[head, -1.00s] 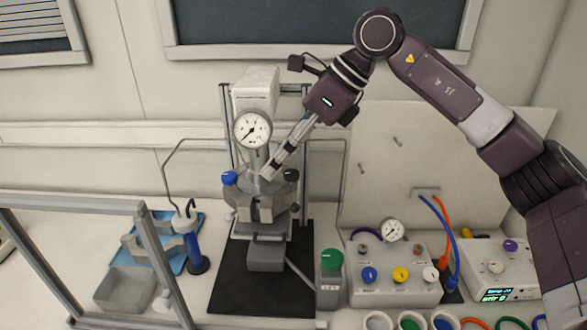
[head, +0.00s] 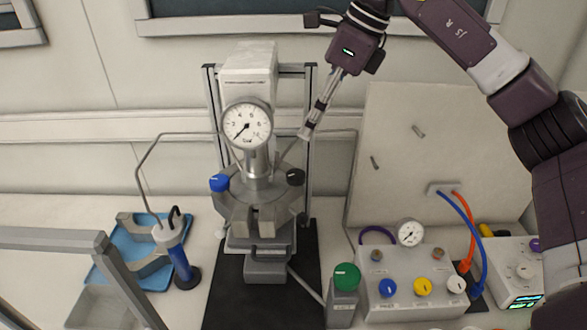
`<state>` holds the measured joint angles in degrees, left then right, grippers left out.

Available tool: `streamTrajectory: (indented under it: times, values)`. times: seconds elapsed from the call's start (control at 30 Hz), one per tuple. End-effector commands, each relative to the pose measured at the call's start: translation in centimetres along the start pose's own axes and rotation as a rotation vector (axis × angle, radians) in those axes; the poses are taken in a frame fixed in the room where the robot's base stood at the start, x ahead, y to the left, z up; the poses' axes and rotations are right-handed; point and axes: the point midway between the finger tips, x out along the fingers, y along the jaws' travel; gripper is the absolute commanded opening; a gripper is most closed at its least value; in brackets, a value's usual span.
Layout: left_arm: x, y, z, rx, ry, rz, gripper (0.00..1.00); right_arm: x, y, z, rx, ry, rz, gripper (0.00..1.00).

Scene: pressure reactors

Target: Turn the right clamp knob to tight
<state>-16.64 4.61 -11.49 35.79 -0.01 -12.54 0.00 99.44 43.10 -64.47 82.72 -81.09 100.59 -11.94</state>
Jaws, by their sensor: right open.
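The pressure reactor stands at the centre, with a round gauge (head: 247,124) on its head and a grey split clamp ring (head: 252,220) around its lid. A blue knob (head: 220,183) sits at the left of the lid and a black knob (head: 296,177) at the right. I cannot tell from its markings how the right knob is set. My right gripper (head: 305,133) is open and empty, pointing down, above the black knob and apart from it. My left gripper is not in view.
A frame post (head: 310,100) and a thin pipe run close behind the right gripper. A blue tray (head: 125,265) and a metal frame (head: 105,245) are at the left.

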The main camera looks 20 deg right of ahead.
Motion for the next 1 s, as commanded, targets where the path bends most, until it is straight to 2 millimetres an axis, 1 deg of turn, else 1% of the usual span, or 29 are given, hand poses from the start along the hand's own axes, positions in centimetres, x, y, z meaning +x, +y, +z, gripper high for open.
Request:
streamTrajectory:
  times: [0.03,0.1,0.3,0.47,0.57,0.67,0.8,1.0]
  values:
    - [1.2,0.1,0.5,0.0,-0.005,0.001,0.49,1.1,0.0,-0.5,-0.001,-0.001,0.0,0.49]
    - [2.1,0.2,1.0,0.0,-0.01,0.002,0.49,2.0,0.0,-0.8,-0.001,-0.001,0.0,0.49]
    - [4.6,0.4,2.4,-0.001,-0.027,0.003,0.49,4.4,0.0,-1.8,-0.001,-0.001,0.0,0.49]
    - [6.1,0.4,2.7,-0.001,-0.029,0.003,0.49,5.7,0.0,-2.3,-0.001,-0.001,0.0,0.49]
    - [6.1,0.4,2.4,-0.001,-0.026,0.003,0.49,6.0,0.0,-2.4,-0.001,-0.001,0.001,0.49]
    - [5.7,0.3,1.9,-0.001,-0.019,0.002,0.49,6.8,0.1,-2.3,-0.001,0.002,0.002,0.49]
    - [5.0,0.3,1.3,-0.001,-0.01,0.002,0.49,8.9,0.1,-2.3,-0.001,0.003,0.004,0.49]
    - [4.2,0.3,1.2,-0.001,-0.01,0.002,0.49,11.9,0.1,-2.3,0.0,0.001,0.003,0.49]
